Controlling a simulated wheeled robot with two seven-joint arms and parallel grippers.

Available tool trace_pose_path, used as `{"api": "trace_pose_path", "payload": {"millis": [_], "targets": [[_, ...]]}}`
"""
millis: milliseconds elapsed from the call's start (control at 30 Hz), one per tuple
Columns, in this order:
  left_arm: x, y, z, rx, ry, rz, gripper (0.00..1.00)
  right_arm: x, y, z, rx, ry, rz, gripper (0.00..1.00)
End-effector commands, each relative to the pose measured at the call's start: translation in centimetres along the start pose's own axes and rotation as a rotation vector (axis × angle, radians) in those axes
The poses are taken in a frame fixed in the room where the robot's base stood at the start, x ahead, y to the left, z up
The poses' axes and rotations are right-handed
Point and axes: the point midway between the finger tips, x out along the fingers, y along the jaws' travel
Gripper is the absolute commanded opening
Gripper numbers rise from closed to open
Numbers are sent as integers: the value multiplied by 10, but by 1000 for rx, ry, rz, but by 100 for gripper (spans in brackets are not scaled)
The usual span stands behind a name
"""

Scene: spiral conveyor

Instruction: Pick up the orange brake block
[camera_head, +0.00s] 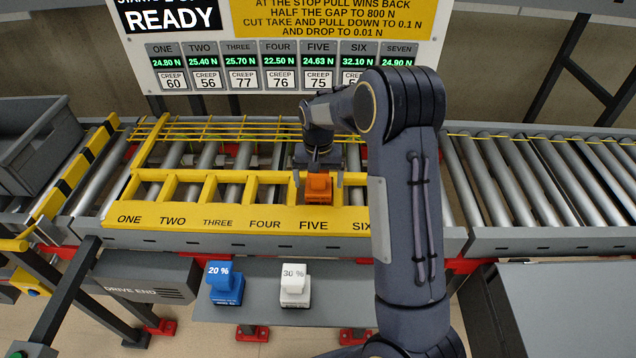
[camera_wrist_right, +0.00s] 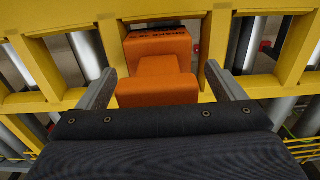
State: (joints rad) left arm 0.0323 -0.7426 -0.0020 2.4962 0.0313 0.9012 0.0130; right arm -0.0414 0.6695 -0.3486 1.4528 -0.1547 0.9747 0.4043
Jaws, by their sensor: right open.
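The orange brake block (camera_head: 318,188) sits in the yellow rack (camera_head: 230,218) at the slot labelled FIVE. It also shows in the right wrist view (camera_wrist_right: 158,60), a stepped block with dark lettering on its upper part. My right gripper (camera_head: 318,178) is at the block from above in the head view. In the right wrist view its two grey fingers (camera_wrist_right: 165,85) stand apart, one on each side of the block's near part; I cannot tell whether they touch it. My left gripper is not in view.
A blue 20 % block (camera_head: 226,284) and a white 30 % block (camera_head: 294,286) stand on a grey shelf (camera_head: 345,300) in front. Yellow bars divide the rack slots around the orange block. Conveyor rollers (camera_head: 530,180) extend right; a sign board (camera_head: 280,50) stands behind.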

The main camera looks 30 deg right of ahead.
Motion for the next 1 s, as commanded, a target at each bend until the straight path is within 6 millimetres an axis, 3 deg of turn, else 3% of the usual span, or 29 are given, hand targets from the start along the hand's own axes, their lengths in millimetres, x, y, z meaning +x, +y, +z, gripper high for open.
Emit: {"api": "trace_pose_path", "payload": {"millis": [267,900,1000], "targets": [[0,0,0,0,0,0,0,4,0,0,0,1,-1,88],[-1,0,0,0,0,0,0,1,0,-1,0,4,-3,4],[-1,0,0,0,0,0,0,1,0,-1,0,4,-3,1]]}}
